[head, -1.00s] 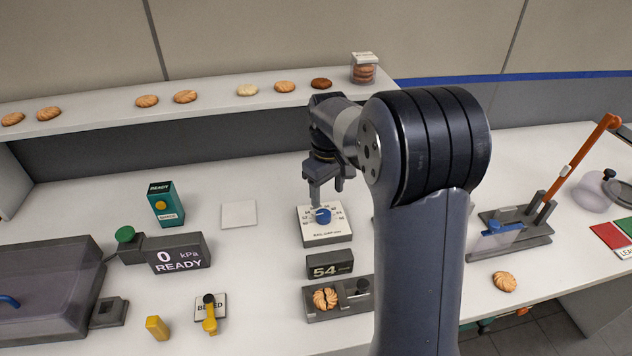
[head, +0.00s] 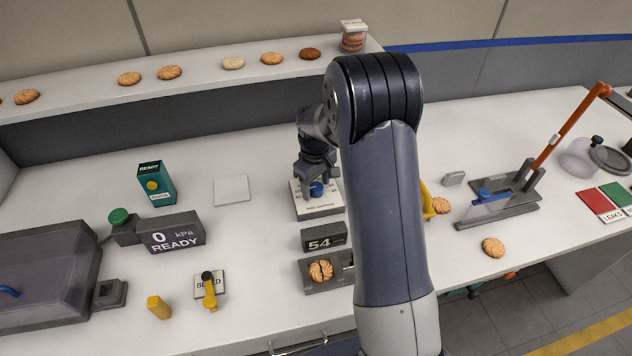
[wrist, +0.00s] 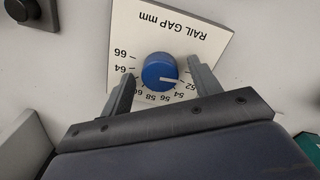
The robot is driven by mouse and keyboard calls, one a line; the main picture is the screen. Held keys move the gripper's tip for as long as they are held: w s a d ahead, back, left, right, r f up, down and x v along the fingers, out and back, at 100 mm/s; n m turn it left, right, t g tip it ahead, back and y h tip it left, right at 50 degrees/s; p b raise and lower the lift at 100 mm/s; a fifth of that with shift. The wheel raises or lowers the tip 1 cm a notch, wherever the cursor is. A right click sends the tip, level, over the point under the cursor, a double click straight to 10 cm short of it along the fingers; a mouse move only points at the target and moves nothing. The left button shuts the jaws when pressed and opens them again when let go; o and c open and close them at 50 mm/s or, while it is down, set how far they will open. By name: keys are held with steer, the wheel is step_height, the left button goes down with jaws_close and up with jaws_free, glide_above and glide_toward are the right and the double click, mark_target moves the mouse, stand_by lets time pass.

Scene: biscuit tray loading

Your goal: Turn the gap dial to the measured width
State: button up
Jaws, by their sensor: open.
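The gap dial is a blue knob (wrist: 160,70) on a white plate marked "RAIL GAP mm" (wrist: 176,20). Its white pointer line points right in the wrist view, close to the 52 mark. The scale shows numbers from 52 to 66. My gripper (wrist: 161,68) is open, one finger on each side of the knob, with small gaps visible. In the head view the knob (head: 316,189) sits under my gripper (head: 318,182). A dark display (head: 323,237) reads 54. Below it, a biscuit (head: 321,271) lies in a grey measuring holder (head: 318,286), partly hidden by my arm.
A pressure display (head: 172,235) reads 0 kPa READY. An orange-handled device (head: 500,205) stands right. My arm hides part of the bench.

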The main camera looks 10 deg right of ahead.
steer(key=c, duration=1)
steer(key=shift+m, duration=0.4)
steer(key=m+b, duration=0.2)
steer(key=m, duration=0.1)
steer(key=shift+f+m, duration=0.1)
steer(key=shift+m, duration=0.2)
steer(key=m+b, duration=0.1)
steer(key=m, duration=0.3)
steer(key=shift+m, duration=0.4)
steer(key=shift+w, duration=0.1)
steer(key=o, duration=1)
